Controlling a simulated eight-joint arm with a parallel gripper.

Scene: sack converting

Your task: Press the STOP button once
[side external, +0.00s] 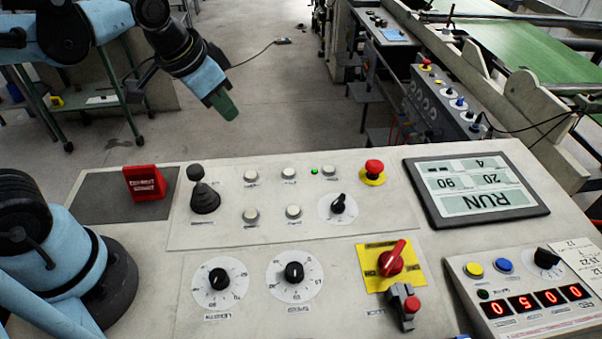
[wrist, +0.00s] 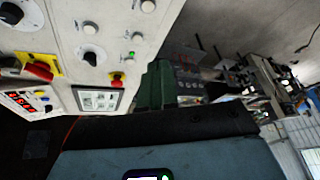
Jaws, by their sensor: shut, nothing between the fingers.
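The control panel (side external: 215,240) carries several small pale push buttons, among them a top-row button (side external: 289,173) and a lower one (side external: 293,212). Their labels are too small to read, so I cannot tell which is STOP. A red mushroom button (side external: 374,168) on a yellow collar stands right of a lit green lamp (side external: 314,171). The mushroom button also shows in the wrist view (wrist: 117,78). My gripper (side external: 225,106), with green fingers, is shut and empty, in the air beyond the panel's far edge, apart from every button. Its fingers also show in the wrist view (wrist: 157,86).
A screen (side external: 475,190) reads RUN upside down. A black lever (side external: 203,194), a red box (side external: 145,182), dials (side external: 294,273) and a red rotary switch (side external: 392,260) stand up from the panel. A counter box (side external: 525,295) is at the right. Open floor lies behind.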

